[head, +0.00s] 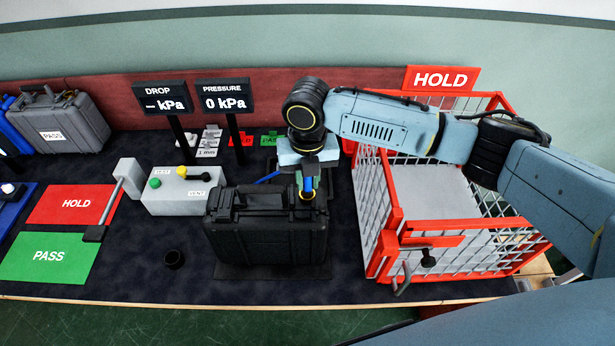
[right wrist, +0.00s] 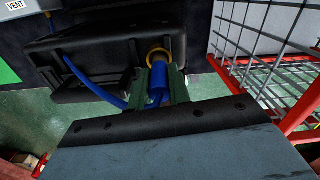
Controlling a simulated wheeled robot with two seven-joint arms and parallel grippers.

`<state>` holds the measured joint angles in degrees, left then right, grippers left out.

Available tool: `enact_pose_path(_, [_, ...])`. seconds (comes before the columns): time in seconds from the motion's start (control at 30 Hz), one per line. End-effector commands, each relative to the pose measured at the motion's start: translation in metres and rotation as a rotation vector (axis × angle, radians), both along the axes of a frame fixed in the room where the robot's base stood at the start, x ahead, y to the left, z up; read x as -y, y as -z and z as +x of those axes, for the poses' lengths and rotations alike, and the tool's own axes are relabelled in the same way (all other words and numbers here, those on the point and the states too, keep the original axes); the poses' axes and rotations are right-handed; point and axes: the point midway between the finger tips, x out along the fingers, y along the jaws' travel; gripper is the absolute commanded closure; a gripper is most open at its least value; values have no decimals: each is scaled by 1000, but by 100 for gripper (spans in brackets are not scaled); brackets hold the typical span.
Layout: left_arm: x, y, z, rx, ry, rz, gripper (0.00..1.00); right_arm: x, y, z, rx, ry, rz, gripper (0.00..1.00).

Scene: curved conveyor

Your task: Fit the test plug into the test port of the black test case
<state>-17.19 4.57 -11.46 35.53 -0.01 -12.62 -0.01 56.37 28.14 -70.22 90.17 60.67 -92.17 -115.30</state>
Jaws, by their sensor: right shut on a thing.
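The black test case (head: 265,228) stands closed and upright near the middle of the bench; part of it also shows in the right wrist view (right wrist: 95,65). My right gripper (head: 308,184) is at the right end of the case, pointing down. In the right wrist view its fingers (right wrist: 160,88) are shut on the blue test plug (right wrist: 158,84). A yellow ring (right wrist: 159,56) lies just beyond the plug, against the case's end. Whether the plug sits inside the ring or only in front of it, I cannot tell. A blue hose (right wrist: 85,80) trails from the plug. My left gripper is not in view.
A red wire cage (head: 450,220) with a HOLD sign stands close at right. A grey box (head: 180,200) with green and yellow buttons is left of the case. DROP and PRESSURE displays (head: 222,95) stand behind; pressure reads 0 kPa. HOLD (head: 75,203) and PASS (head: 48,257) mats lie left.

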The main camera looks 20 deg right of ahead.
Motion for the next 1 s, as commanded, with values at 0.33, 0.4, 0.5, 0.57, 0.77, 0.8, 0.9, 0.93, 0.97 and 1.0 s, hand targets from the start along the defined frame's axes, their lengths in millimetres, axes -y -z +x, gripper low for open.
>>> enact_pose_path(0.33, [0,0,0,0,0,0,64,0,2,0,0,-1,1,67])
enact_pose_path(0.4, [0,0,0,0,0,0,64,0,2,0,0,0,1,59])
enact_pose_path(0.5, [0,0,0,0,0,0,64,0,2,0,0,0,1,59])
enact_pose_path(0.57, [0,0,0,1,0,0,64,0,2,0,0,0,1,59])
enact_pose_path(0.77, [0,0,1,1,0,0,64,0,-4,1,2,0,1,59])
enact_pose_path(0.8, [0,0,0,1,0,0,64,0,-9,1,3,0,2,59])
enact_pose_path(0.9, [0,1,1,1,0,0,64,0,-26,1,5,-1,2,59])
enact_pose_path(0.93, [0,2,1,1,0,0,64,0,-32,1,5,-1,2,59])
enact_pose_path(0.97, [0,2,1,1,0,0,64,0,-39,1,5,-1,2,59])
enact_pose_path(1.0, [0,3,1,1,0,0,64,0,-48,1,5,-1,2,59])
